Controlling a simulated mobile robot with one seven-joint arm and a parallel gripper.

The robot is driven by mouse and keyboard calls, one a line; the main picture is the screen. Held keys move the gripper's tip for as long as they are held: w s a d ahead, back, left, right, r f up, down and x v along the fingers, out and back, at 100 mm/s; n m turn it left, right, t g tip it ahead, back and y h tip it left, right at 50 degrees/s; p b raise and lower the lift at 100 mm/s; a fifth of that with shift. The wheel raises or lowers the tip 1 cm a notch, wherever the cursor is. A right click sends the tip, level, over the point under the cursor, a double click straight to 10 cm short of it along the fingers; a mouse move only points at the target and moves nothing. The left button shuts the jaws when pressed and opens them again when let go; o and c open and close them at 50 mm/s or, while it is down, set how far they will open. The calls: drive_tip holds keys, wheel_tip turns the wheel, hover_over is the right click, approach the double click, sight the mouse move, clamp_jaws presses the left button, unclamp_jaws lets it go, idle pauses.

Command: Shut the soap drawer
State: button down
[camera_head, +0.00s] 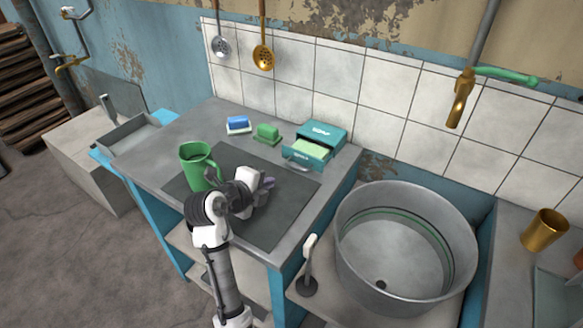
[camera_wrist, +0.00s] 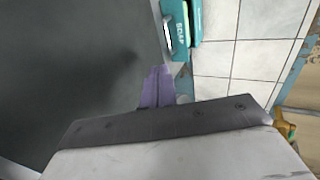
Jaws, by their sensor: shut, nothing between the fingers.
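The teal soap box (camera_head: 324,133) stands at the back right of the counter, near the tiled wall. Its drawer (camera_head: 305,153) is pulled out toward the front and holds a light green block. In the wrist view the teal box (camera_wrist: 194,20) shows at the top, with the drawer (camera_wrist: 176,27) on its left side. My gripper (camera_head: 266,183) is over the dark mat, in front of the drawer and apart from it. Its purple fingers (camera_wrist: 158,88) are together and empty, pointing toward the box.
A green mug (camera_head: 198,166) stands on the mat just left of my gripper. A green soap block (camera_head: 267,132) and a blue one (camera_head: 238,124) sit left of the box. A large metal basin (camera_head: 405,245) is at the right. The mat between gripper and drawer is clear.

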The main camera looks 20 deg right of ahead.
sight(295, 168)
drive_tip(key=p+x, duration=0.1)
drive_tip(key=x, duration=0.3)
drive_tip(key=p+x, duration=0.1)
drive_tip(key=x, duration=0.2)
drive_tip(key=r+p+x, duration=0.1)
drive_tip(key=p+x, duration=0.1)
drive_tip(key=x, duration=0.2)
drive_tip(key=shift+w+d+f, duration=0.1)
drive_tip(key=shift+w+d, duration=0.3)
drive_tip(key=shift+d, duration=0.05)
drive_tip(key=shift+d, duration=0.1)
